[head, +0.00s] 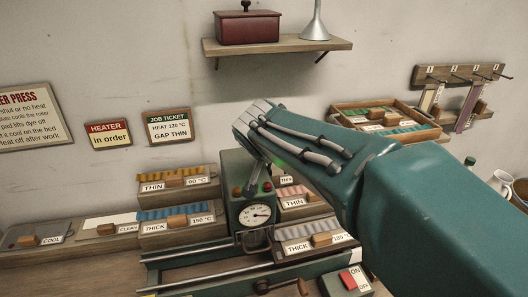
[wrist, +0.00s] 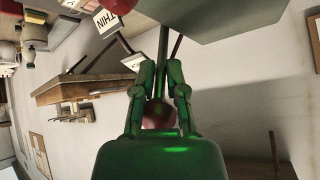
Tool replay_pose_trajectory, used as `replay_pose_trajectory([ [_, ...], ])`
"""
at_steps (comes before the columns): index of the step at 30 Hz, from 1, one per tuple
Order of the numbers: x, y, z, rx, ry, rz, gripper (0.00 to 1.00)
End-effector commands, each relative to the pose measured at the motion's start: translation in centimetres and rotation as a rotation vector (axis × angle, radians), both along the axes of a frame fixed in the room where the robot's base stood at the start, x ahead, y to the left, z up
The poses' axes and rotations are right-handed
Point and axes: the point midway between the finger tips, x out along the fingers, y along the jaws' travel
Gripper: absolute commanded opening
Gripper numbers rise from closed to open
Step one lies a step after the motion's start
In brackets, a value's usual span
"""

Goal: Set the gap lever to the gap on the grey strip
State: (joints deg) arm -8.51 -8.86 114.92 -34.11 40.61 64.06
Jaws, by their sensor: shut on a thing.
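The green press (head: 248,198) stands on the bench with a round dial (head: 255,214) on its front. The gap lever (head: 259,166), a thin rod, rises from the press toward my gripper (head: 250,122). In the wrist view, my gripper (wrist: 161,72) is shut around the lever's rod (wrist: 163,42), with its dark red ball knob (wrist: 158,114) between the fingers. A THIN plate (wrist: 108,21) shows near the lever there, and a small THIN plate (head: 286,180) right of it in the head view.
An on/off switch (head: 350,282) is at front right. A shelf (head: 278,45) hangs above. The heater sign (head: 108,134) reads in order.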

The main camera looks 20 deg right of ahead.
Motion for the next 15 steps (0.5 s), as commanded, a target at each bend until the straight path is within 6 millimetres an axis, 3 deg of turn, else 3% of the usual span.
replay_pose_trajectory([
  [14,-0.28,-0.77,-0.48,-0.006,0.018,-0.013,0.00],
  [15,-0.27,-0.79,-0.48,-0.006,0.017,-0.013,0.29],
])
